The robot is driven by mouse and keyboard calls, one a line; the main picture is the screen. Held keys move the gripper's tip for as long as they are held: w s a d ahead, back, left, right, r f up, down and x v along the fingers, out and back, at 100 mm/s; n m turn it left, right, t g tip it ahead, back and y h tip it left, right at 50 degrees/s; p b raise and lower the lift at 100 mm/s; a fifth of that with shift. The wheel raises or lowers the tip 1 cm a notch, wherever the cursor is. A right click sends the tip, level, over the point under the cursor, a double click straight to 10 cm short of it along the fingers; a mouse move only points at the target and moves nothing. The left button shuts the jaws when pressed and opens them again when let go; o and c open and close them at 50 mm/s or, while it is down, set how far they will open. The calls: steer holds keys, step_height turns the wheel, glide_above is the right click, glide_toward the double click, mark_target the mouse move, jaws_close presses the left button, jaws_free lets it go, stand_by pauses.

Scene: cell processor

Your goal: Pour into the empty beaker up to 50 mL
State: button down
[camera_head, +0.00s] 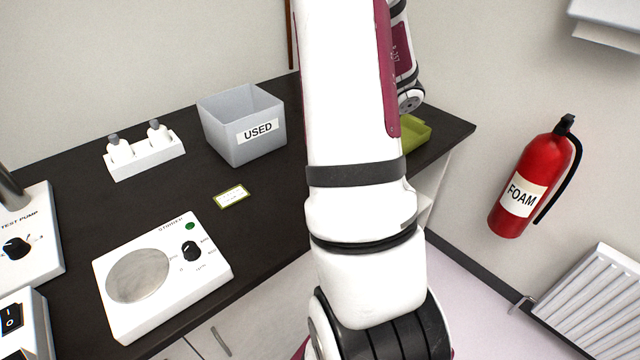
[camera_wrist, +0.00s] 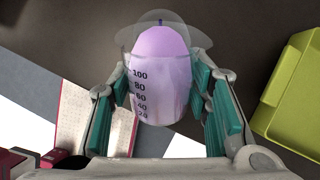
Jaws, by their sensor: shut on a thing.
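In the wrist view, my gripper (camera_wrist: 160,90) is shut on a clear beaker (camera_wrist: 160,108) with black marks up to 100. Purple liquid shows inside it, and its wide clear rim is at the top of the picture. The teal finger pads lie on both sides of the beaker. In the head view, the gripper and the beaker are hidden behind my arm. I cannot make out a separate empty beaker in either view.
A green tray (camera_head: 413,135) stands at the bench's right end and shows in the wrist view (camera_wrist: 290,90). A grey USED bin (camera_head: 225,135), a white bottle rack (camera_head: 146,158), a small card (camera_head: 231,196) and a stirrer (camera_head: 205,282) are on the dark bench (camera_head: 60,150).

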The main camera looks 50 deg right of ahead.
steer(key=shift+g+h+p, duration=0.3)
steer(key=shift+g+p, duration=1)
steer(key=shift+p, duration=0.55)
stand_by(3.7)
steer(key=shift+w, duration=0.1)
steer(key=t+b, duration=0.1)
steer(key=b, duration=0.1)
steer(key=shift+f+b, duration=0.2)
steer(key=shift+b, duration=0.15)
steer(key=shift+t+b, duration=0.6)
steer(key=shift+b, duration=0.25)
steer(key=shift+r, duration=0.15)
steer(key=t+y+b, duration=0.1)
steer(key=t+b, duration=0.1)
steer(key=b, duration=0.1)
steer(key=shift+r, duration=0.1)
steer(key=shift+r+t+b, duration=0.25)
steer(key=shift+t+b, duration=0.65)
steer(key=shift+b, duration=0.35)
steer(key=shift+r+t+y+b, duration=0.25)
steer(key=shift+t+y+b, duration=0.05)
steer(key=shift+t+b, duration=0.2)
steer(key=shift+r, duration=0.2)
